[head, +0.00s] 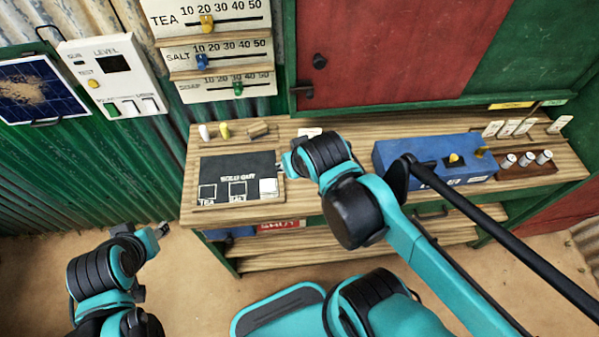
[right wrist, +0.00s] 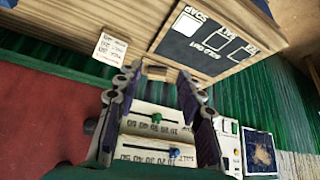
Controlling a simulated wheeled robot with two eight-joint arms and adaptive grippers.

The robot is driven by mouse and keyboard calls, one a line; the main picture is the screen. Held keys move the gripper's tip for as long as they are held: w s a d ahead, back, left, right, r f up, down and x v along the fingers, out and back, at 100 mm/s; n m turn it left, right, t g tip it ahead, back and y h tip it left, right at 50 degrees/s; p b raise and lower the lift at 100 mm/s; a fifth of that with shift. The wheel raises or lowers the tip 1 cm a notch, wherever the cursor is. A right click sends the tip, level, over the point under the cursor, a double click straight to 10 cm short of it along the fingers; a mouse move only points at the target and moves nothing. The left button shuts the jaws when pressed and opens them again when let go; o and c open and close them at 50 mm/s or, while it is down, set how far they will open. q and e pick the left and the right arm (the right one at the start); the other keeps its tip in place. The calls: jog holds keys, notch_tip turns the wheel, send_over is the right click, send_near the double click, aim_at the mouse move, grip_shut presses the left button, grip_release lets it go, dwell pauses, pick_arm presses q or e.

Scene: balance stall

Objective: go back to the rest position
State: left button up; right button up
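My right arm reaches over the wooden counter in the head view, and its gripper is mostly hidden behind the wrist (head: 295,162). In the right wrist view my right gripper (right wrist: 158,80) has its two fingers apart, with nothing held between them. A small wooden block (right wrist: 155,72) shows beyond the gap; it lies on the counter in the head view (head: 258,130). My left gripper (head: 155,235) is low at the left, in front of the green corrugated wall and off the counter; its fingers are too small to read.
A blackboard (head: 222,168) marked "SOLD OUT" lies on the counter (head: 350,172), with a white tile (head: 268,187) on it. A blue box (head: 440,158) and a tray of cylinders (head: 528,172) stand right. Slider boards (head: 215,55) hang above. Sandy floor is clear at left.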

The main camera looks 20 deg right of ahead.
jog(key=s, duration=0.1)
jog(key=s+f, duration=0.1)
jog(key=shift+s+d+f+n, duration=0.15)
jog(key=shift+s+f+n, duration=0.1)
jog(key=shift+s+n, duration=0.05)
notch_tip(320, 180, down, 3)
jog(key=b, duration=0.2)
jog(key=shift+r+b, duration=0.15)
jog(key=shift+b, duration=0.15)
dwell(0.6)
